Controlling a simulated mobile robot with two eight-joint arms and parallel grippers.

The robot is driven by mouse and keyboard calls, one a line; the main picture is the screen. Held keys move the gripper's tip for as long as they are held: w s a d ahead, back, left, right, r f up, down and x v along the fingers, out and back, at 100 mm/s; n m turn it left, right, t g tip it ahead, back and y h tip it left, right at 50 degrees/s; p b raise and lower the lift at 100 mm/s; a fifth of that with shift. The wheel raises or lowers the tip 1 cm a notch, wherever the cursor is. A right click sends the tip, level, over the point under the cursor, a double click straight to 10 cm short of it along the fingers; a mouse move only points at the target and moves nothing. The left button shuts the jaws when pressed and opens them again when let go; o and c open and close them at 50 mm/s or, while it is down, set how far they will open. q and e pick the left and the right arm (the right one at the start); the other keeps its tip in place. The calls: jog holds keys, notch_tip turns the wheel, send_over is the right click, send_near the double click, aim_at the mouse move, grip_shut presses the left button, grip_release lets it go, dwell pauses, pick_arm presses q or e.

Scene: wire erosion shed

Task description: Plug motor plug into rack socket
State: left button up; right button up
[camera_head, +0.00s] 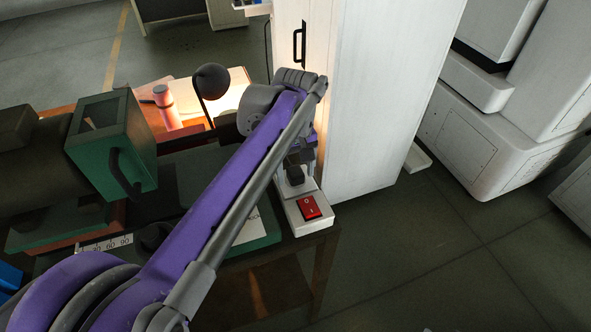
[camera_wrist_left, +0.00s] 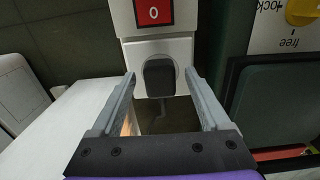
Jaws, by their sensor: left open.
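A black plug (camera_wrist_left: 160,77) sits against the front of a white socket strip (camera_wrist_left: 160,48) with a red rocker switch (camera_wrist_left: 153,12). I cannot tell how deep the plug sits. In the head view the strip (camera_head: 300,217) lies on the bench end, its red switch (camera_head: 310,207) nearest me, and the dark plug (camera_head: 295,174) shows partly under my left gripper (camera_head: 300,160). In the left wrist view this gripper (camera_wrist_left: 160,78) is open, one finger either side of the plug, with gaps. My right gripper is not in view.
A tall white cabinet (camera_head: 372,100) stands close beside the strip, right of my gripper. A green and dark machine (camera_head: 105,135) and a lit lamp (camera_head: 211,82) stand to the left. A yellow knob (camera_wrist_left: 303,12) is on a labelled plate.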

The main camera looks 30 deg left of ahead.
pick_arm(q)
notch_tip(320, 180, up, 11)
jog(key=shift+p, duration=0.45)
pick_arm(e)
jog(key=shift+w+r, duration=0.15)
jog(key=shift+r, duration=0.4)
pick_arm(q)
jog(key=shift+s+f, duration=0.1)
jog(key=shift+f, duration=0.05)
